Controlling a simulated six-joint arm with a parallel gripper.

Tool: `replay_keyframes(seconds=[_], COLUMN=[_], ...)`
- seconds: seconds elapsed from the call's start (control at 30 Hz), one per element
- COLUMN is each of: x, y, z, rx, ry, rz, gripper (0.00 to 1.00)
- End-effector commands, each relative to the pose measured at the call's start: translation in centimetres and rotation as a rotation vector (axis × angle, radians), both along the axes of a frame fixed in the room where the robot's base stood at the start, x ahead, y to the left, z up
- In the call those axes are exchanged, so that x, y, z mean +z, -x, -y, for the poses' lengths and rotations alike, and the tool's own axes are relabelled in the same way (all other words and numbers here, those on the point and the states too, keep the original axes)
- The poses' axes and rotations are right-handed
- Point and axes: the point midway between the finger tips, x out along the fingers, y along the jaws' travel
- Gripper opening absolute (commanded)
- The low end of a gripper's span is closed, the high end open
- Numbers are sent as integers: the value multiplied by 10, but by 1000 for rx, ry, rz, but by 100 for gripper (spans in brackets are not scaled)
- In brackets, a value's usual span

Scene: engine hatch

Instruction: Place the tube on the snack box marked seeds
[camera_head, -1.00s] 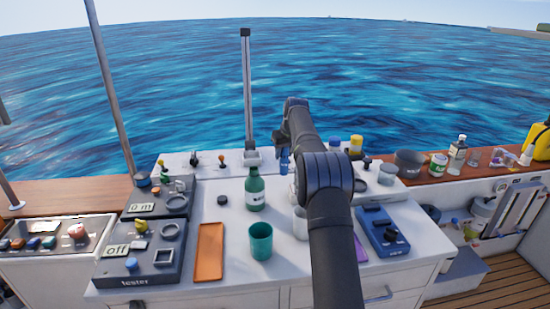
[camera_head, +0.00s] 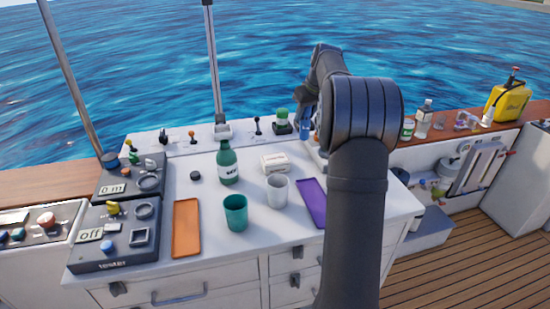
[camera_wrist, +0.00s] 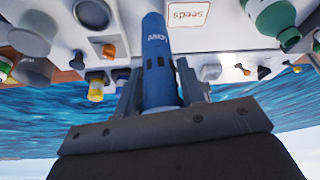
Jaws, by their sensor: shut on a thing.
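The blue tube (camera_wrist: 157,70) is in my gripper (camera_wrist: 156,88), shut with one finger on each side of it. In the head view the tube (camera_head: 307,128) shows only in part beside my arm, above the back of the bench. The snack box marked seeds (camera_wrist: 188,14) is white, with red letters, and appears beyond the tube and to its right in the wrist view. In the head view a small white box (camera_head: 275,163) lies on the bench behind the grey cup. The tube looks apart from it.
A green bottle (camera_head: 228,165), a teal cup (camera_head: 236,213) and a grey cup (camera_head: 278,190) stand near the white box. An orange tray (camera_head: 186,228) and a purple tray (camera_head: 312,203) lie in front. A tester (camera_head: 112,237) is at left. My arm hides the bench's right side.

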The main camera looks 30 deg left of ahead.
Motion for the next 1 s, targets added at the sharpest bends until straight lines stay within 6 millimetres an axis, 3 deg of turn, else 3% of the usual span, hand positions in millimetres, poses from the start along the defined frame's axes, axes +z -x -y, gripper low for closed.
replay_keyframes(seconds=[0.07, 0.17, 0.63, 0.87, 1.0], x=[3, -2, -59, -70, -88], y=[2, 5, 13, 14, 14], z=[7, 3, -92, -105, -104], rx=[-1, 0, 0, -2, -3], ry=[-1, 0, 0, -1, 0], rz=[1, 0, 0, 1, -1], gripper=[7, 7, 7, 7, 7])
